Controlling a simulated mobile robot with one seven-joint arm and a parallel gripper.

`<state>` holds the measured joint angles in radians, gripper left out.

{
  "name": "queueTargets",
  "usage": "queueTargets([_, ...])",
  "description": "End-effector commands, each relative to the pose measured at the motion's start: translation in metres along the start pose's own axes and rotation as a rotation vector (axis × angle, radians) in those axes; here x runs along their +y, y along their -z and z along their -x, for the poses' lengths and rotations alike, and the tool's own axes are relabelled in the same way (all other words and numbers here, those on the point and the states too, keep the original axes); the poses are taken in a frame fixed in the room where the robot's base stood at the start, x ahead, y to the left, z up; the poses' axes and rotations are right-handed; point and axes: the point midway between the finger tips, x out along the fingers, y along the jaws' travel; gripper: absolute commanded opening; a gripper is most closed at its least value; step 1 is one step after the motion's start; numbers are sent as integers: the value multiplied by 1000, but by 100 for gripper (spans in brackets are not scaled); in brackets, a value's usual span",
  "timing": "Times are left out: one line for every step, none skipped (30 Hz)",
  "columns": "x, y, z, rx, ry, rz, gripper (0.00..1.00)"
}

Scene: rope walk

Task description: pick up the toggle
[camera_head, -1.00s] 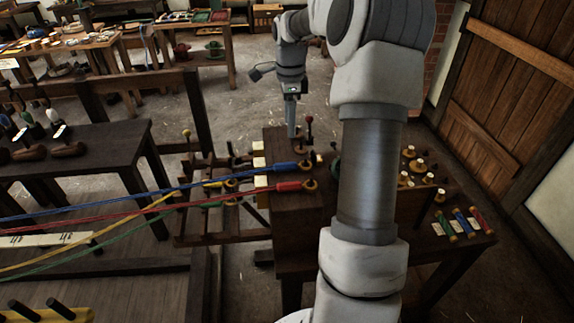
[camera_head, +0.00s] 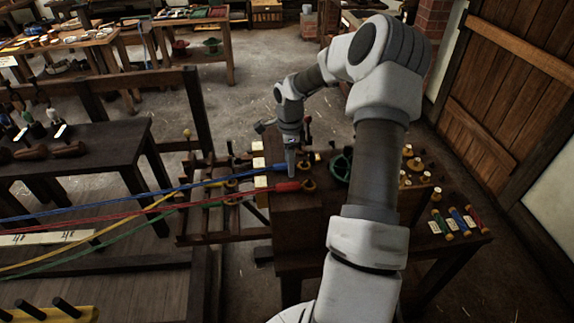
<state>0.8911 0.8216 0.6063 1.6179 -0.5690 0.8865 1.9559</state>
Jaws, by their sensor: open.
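I cannot tell for sure which piece is the toggle. My gripper (camera_head: 291,172) points down over the left part of the dark wooden bench (camera_head: 300,226), at the thick blue end of the blue rope (camera_head: 150,193). The fingers are small and I cannot see whether they touch it; nothing shows held in them. The thick red end (camera_head: 288,187) of the red rope lies just in front, with a small tan wooden piece (camera_head: 308,184) at its tip. A green wheel-like part (camera_head: 342,166) stands right of the gripper, partly behind my arm.
Several small pale-topped pieces (camera_head: 424,177) stand on the bench's right side. Labelled red, blue and green cylinders (camera_head: 457,217) lie near its right edge. Taut coloured ropes run left from the bench.

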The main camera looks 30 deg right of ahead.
Motion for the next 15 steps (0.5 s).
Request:
queueTargets([0,0,-2,-1,0,0,67])
queueTargets([0,0,-2,-1,1,0,67])
queueTargets([0,0,-3,-1,1,0,67])
queueTargets([0,0,-3,-1,2,0,67])
queueTargets([0,0,-2,-1,2,0,67])
queueTargets([0,0,-2,-1,2,0,67])
queueTargets([0,0,-2,-1,2,0,67])
queueTargets([0,0,-2,-1,2,0,65])
queueTargets([0,0,-2,0,1,0,58])
queueTargets([0,0,-2,0,1,0,53])
queueTargets([0,0,-2,0,1,0,47])
queueTargets([0,0,-2,0,1,0,40])
queueTargets([0,0,-2,0,1,0,35])
queueTargets([0,0,-2,0,1,0,29])
queueTargets([0,0,-2,0,1,0,22])
